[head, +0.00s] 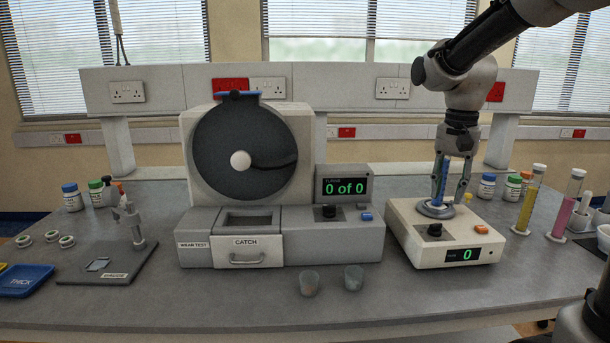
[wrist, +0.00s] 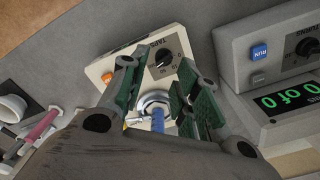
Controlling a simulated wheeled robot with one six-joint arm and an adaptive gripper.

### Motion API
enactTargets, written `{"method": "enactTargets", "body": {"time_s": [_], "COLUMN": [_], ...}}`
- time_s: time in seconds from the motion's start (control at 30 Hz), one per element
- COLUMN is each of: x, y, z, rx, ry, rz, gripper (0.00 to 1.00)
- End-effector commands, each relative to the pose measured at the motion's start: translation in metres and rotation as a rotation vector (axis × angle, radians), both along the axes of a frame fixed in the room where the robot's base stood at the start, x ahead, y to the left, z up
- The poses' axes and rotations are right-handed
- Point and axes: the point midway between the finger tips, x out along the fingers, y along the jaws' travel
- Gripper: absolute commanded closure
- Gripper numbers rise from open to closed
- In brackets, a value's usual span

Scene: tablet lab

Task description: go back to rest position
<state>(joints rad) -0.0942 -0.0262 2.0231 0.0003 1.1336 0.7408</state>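My gripper (head: 451,194) points down over the cream tap device (head: 485,246) at the right of the bench. Its two fingers stand apart on either side of a slim blue cylinder (head: 441,180), which is upright on the device's round holder (head: 434,210). In the wrist view, the open gripper (wrist: 160,92) shows green finger pads with a gap between them. The blue cylinder (wrist: 157,122) rises between the fingers and seems clear of both pads. Its lower end is at the metal ring of the holder. The device's display reads 0.
Left of the tap device stands the wear test machine (head: 330,250) with a black drum and a "0 of 0" display. Yellow (head: 526,207) and pink (head: 567,203) cylinders and several bottles stand close at right. The front bench is mostly clear.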

Motion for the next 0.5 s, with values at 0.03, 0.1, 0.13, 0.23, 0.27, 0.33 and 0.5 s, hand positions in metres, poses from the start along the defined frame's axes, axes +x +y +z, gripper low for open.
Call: {"method": "enactTargets", "body": {"time_s": [0.03,0.1,0.13,0.23,0.27,0.33,0.5], "x": [-0.015,-0.041,-0.053,-0.092,-0.104,-0.132,-0.181], "y": [-0.003,-0.008,-0.01,-0.017,-0.019,-0.024,-0.032], "z": [-0.001,-0.002,-0.003,-0.005,-0.005,-0.008,-0.012], "rx": [0.0,-0.004,-0.008,-0.026,-0.033,-0.053,-0.093], "ry": [-0.016,-0.043,-0.057,-0.111,-0.129,-0.172,-0.268], "rz": [0.097,0.257,0.324,0.508,0.555,0.637,0.664], "gripper": [0.69,0.69,0.69,0.69,0.69,0.69,0.69]}}
